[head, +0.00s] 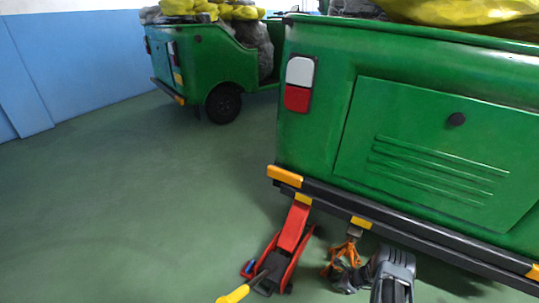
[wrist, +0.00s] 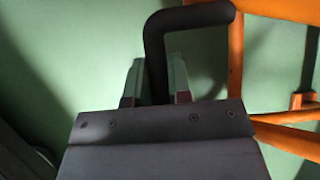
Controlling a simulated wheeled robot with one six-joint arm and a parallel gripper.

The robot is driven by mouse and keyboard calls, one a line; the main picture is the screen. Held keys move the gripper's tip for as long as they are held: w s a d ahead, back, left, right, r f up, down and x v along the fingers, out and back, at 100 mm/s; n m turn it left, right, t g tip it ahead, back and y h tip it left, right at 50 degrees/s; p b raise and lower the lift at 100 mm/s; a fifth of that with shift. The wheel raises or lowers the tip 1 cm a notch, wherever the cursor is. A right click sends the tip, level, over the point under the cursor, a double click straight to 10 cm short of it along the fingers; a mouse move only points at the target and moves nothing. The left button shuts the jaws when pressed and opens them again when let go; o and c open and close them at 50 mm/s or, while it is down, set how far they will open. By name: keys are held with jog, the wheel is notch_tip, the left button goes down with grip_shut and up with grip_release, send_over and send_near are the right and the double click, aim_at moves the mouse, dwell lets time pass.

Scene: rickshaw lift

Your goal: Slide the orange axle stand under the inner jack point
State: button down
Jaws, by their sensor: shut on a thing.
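The orange axle stand (head: 342,251) is on the floor under the rear bumper, below the inner yellow mark (head: 361,222). A small grey piece (head: 354,233) shows between its top and the bumper; I cannot tell whether it belongs to the stand or the jack point, or whether they touch. In the wrist view, orange legs of the stand (wrist: 236,60) fill the right side. My gripper (wrist: 154,72) is shut on the stand's bent black handle (wrist: 190,17), which runs between the two fingers. In the head view, my arm partly hides the stand's right side.
A red floor jack (head: 290,240) with a yellow-gripped handle (head: 233,294) stands left of the stand, under the outer yellow mark (head: 303,199). The green rickshaw's black bumper (head: 420,233) hangs low overhead. A second green rickshaw (head: 215,55) stands behind. Floor at left is clear.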

jog(key=shift+w+d+r, duration=0.1)
jog(key=shift+w+d, duration=0.4)
jog(key=shift+w, duration=0.4)
jog(key=shift+w+d, duration=0.5)
jog(key=shift+w, duration=0.45)
jog(key=shift+w+d+r, duration=0.1)
jog(key=shift+w+d, duration=0.4)
jog(key=shift+w, duration=0.4)
jog(key=c, duration=0.9)
grip_release()
jog(key=shift+s+f, duration=0.1)
jog(key=shift+f, duration=0.05)
jog(key=shift+p+v, duration=2.2)
jog(key=shift+v, duration=2)
jog(key=shift+s, duration=0.1)
